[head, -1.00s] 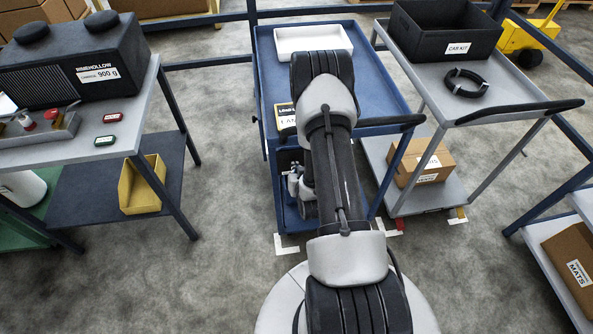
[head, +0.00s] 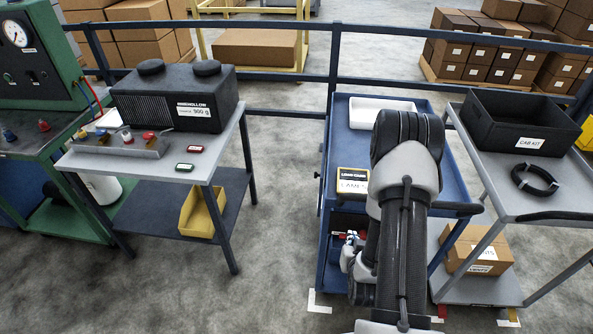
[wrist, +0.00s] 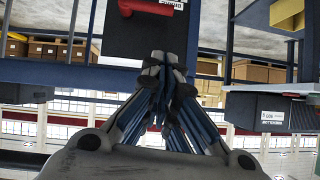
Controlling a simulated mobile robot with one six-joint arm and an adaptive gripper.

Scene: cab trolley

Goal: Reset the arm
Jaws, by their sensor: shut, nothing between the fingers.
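My arm rises from the bottom of the head view and reaches over the blue trolley (head: 464,186), covering part of it. Its far end hangs down beside the trolley's lower part, mostly hidden behind my arm links. In the wrist view my gripper (wrist: 165,62) is shut, its fingertips together with nothing between them. Beyond the tips is a dark panel with a red part (wrist: 150,7) on it, near the top edge.
A grey trolley at right carries a black CAB KIT crate (head: 526,128), a black coil (head: 536,179) and, below, a carton (head: 476,250). At left a grey table holds a black 900 g unit (head: 175,100); a yellow bin (head: 202,213) sits underneath. Floor between is clear.

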